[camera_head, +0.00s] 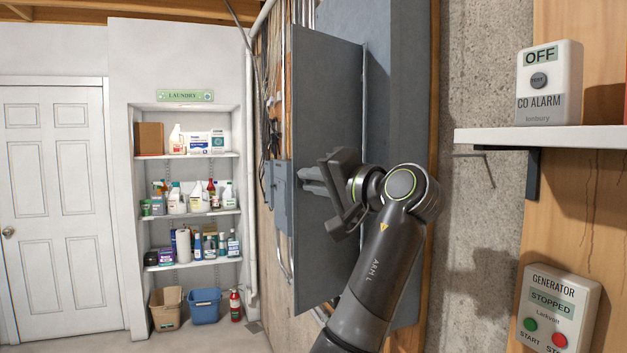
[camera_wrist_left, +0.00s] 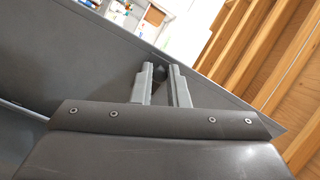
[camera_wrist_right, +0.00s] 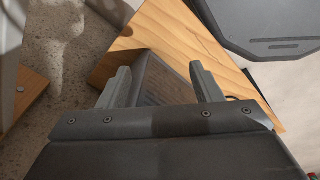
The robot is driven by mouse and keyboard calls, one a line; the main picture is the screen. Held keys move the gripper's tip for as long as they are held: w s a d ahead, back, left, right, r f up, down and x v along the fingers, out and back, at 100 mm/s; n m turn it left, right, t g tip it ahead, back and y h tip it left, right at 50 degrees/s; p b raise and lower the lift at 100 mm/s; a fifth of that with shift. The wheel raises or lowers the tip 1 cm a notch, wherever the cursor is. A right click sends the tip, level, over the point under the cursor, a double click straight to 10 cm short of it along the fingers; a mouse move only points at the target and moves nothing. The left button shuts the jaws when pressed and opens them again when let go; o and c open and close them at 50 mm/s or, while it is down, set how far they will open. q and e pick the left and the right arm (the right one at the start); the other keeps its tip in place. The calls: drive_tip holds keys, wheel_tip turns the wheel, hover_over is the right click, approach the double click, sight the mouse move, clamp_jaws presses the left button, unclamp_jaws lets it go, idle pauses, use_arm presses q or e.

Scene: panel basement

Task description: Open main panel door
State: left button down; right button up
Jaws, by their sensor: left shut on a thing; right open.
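The main panel door (camera_head: 325,90) is a tall flat grey sheet in the head view, standing swung out at an angle from the grey panel box (camera_head: 395,80). My left gripper (camera_head: 312,178) is in front of the door's face. In the left wrist view, the left fingers (camera_wrist_left: 161,78) are closed around a small dark knob or latch (camera_wrist_left: 160,73) near the edge of the grey door (camera_wrist_left: 95,60). The fingers partly hide it. My right gripper (camera_wrist_right: 160,82) shows only in the right wrist view, with its fingers apart and a dark ribbed surface behind the gap.
A shelf (camera_head: 560,138) with a CO alarm (camera_head: 548,90) juts out at the right, above a generator control box (camera_head: 548,315). Laundry shelves (camera_head: 190,213) and a white door (camera_head: 55,190) stand at the left. Smaller grey boxes (camera_head: 281,190) are on the wall beyond the panel door.

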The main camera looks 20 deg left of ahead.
use_arm(q)
drive_tip(key=shift+r, duration=0.15)
drive_tip(key=c, duration=1.7)
unclamp_jaws()
drive_tip(key=shift+a, duration=0.1)
drive_tip(key=o, duration=0.3)
drive_tip(key=shift+w, duration=0.15)
drive_tip(key=b+v, duration=0.6)
drive_tip(key=v, duration=1.1)
